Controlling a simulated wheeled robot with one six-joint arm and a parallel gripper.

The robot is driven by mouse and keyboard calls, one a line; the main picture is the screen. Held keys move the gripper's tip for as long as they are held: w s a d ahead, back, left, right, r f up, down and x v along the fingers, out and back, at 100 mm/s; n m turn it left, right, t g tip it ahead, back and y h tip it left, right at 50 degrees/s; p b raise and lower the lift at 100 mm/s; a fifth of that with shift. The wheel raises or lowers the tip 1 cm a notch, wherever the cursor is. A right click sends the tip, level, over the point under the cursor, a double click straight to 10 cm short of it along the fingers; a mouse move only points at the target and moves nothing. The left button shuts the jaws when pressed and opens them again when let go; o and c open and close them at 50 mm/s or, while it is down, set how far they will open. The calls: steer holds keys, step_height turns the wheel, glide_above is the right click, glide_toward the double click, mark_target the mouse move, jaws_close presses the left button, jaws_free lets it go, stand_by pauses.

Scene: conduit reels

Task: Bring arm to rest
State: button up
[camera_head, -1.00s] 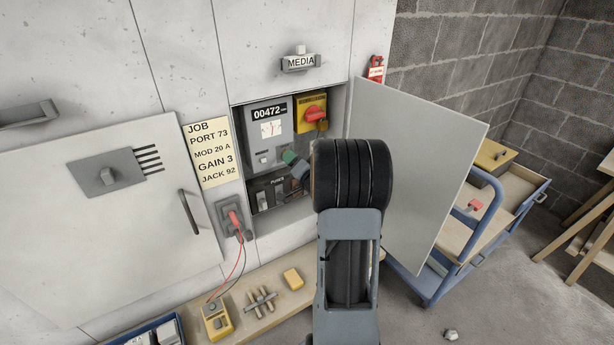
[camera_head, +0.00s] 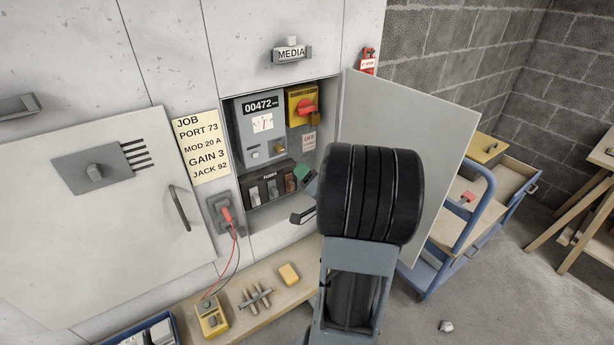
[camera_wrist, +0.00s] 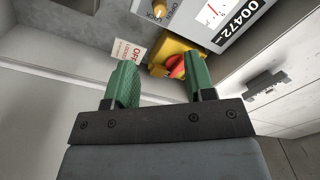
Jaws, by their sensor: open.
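My arm (camera_head: 368,195) reaches up in front of the open cabinet (camera_head: 329,110) and hides part of its right side. My gripper (camera_wrist: 160,82) is open and empty, with its two green fingers apart in the wrist view. In the head view only a green fingertip and a dark piece of the gripper (camera_head: 303,176) show left of the arm, in front of the row of fuses (camera_head: 270,187). In the wrist view the red rotary switch on its yellow plate (camera_wrist: 177,65) and a white OFF tag (camera_wrist: 130,50) lie beyond the fingers.
The cabinet's grey door (camera_head: 405,150) stands open just behind and right of my arm. A blue trolley (camera_head: 465,230) stands farther right. A wooden bench (camera_head: 262,312) below holds a yellow meter (camera_head: 210,318) with leads.

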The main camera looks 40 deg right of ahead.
stand_by(0.4)
steer(key=s+d+f+n+g+h, duration=0.1)
steer(key=s+d+f+g+h, duration=0.2)
steer(key=d+f+g, duration=0.35)
steer(key=s+a+f+n+g, duration=0.2)
steer(key=s+a+f+g, duration=0.15)
steer(key=a+g, duration=0.25)
steer(key=s+a+r+n+y, duration=0.1)
steer(key=a+r+n+y, duration=0.1)
steer(key=a, duration=0.6)
steer(key=s+a+r+n+g+y+p, duration=0.1)
steer(key=a+r+n, duration=0.3)
steer(key=a, duration=0.5)
steer(key=s+a+r+n+g+y, duration=0.1)
steer(key=s+a+r+n+y, duration=0.1)
steer(key=a, duration=0.7)
step_height(320, 180, up, 2)
steer(key=shift+s+r+n+y+p, duration=0.1)
steer(key=shift+s+n+y+p, duration=0.3)
steer(key=shift+s+n, duration=0.2)
steer(key=shift+c, duration=0.7)
steer(key=shift+a, duration=0.15)
